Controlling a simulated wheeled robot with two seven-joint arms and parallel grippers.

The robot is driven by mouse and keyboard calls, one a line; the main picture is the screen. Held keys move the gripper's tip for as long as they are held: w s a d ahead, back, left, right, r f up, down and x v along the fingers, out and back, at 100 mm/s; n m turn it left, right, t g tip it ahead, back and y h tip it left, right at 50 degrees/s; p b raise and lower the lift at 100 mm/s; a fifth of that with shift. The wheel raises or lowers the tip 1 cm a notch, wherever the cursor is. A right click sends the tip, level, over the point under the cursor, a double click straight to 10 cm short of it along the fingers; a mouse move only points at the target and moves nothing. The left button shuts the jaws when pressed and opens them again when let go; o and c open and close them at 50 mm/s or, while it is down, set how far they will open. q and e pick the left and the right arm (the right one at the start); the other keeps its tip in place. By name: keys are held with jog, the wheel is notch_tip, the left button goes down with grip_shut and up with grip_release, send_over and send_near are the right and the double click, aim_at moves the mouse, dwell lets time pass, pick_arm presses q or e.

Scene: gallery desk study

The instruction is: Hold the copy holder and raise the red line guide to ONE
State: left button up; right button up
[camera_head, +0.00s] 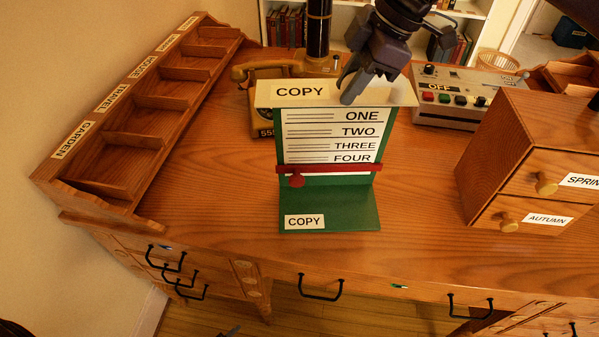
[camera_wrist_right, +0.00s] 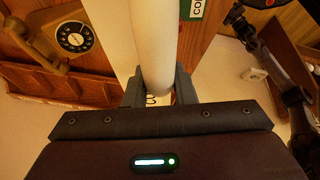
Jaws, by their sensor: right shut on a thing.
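The green copy holder (camera_head: 350,205) stands on the desk, with a cream top bar (camera_head: 405,93) and a white sheet listing ONE, TWO, THREE and FOUR from top to bottom. The red line guide (camera_head: 335,169) crosses the sheet just under FOUR, with a round red knob (camera_head: 296,181) at its left. My right gripper (camera_head: 350,88) comes from above and is shut on the copy holder's top bar, which also shows between its fingers in the right wrist view (camera_wrist_right: 152,45). A dark tip at the head view's bottom edge may be my left gripper (camera_head: 230,331); its jaws cannot be made out.
A telephone (camera_head: 262,72) stands behind the copy holder. A labelled wooden rack (camera_head: 130,140) runs along the left. A control box marked OFF (camera_head: 455,85) and a drawer cabinet (camera_head: 505,150) stand to the right. The desk is clear on both sides of the holder.

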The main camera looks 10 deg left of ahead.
pick_arm(q)
jog(key=w+d+r+m+t+h, duration=0.2)
jog(key=d+r+m+t+h, duration=0.1)
jog(key=r, duration=0.9)
jog(key=w+d+r+m+t+h, duration=0.1)
jog(key=d+r+m+t+h, duration=0.15)
jog(key=r, duration=0.95)
jog(key=w+d+r+m+t+h, duration=0.2)
jog(key=r+m+t+h, duration=0.15)
jog(key=r, duration=0.85)
jog(key=m+g, duration=0.1)
jog(key=m, duration=0.6)
send_near(294, 184)
jog(key=s+d+r, duration=0.1)
jog(key=s+r, duration=0.3)
jog(key=shift+w+a+f+m+g+y, duration=0.35)
jog(key=shift+w+f+m, duration=0.1)
jog(key=shift+w, duration=0.15)
jog(key=shift+w+a+f+m+g+y, duration=0.35)
jog(key=shift+w+f+m, duration=0.1)
jog(key=shift+w, duration=0.15)
jog(key=shift+w+f, duration=0.1)
jog(key=shift+w, duration=0.35)
jog(key=x, duration=1.1)
jog(key=shift+w+d+f, duration=0.1)
jog(key=shift+d+f, duration=0.05)
jog(key=shift+f, duration=0.05)
